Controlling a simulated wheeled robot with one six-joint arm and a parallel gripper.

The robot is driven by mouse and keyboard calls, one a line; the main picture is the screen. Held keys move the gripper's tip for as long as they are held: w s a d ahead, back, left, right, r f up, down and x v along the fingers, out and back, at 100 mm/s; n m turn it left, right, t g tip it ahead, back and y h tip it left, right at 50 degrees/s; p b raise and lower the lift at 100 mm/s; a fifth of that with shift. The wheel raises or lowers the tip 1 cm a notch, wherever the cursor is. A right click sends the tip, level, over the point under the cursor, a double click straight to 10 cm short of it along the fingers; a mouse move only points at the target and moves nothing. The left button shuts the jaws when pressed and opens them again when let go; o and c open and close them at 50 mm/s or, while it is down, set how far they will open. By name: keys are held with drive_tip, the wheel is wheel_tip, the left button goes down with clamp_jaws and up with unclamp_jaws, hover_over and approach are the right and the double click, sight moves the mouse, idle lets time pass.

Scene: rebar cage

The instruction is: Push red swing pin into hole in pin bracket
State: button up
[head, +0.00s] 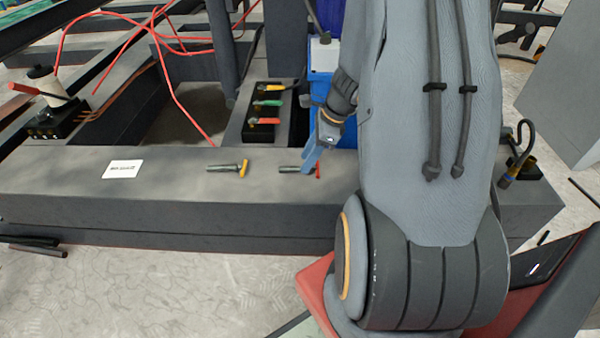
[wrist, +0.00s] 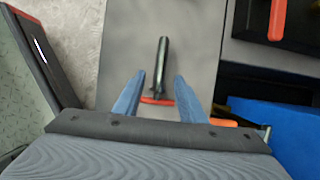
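The red swing pin (head: 290,169) lies on the grey beam, its dark metal shaft pointing left and its red crossbar at the right end. In the wrist view the pin (wrist: 163,62) lies between my two blue fingers, shaft pointing up the picture, red bar near the bottom. My gripper (head: 312,160) is open around it; a clear gap shows on each side in the wrist view (wrist: 159,92). Part of the pin is hidden behind a finger in the head view. I cannot tell for sure which part is the pin bracket or where its hole is.
A similar pin with a yellow bar (head: 228,168) lies to the left on the beam (head: 60,180). A black box (head: 288,118) with yellow, green and red handles stands behind. A white label (head: 123,169) is farther left. A blue block (head: 323,62) stands close behind my gripper.

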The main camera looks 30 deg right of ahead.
drive_tip(key=b+x, duration=0.1)
drive_tip(key=x, duration=0.1)
drive_tip(key=shift+w+a+f, duration=0.1)
drive_tip(key=shift+a+f, duration=0.05)
drive_tip(key=shift+f, duration=0.25)
drive_tip(key=shift+r, duration=0.1)
clamp_jaws()
idle(0.4)
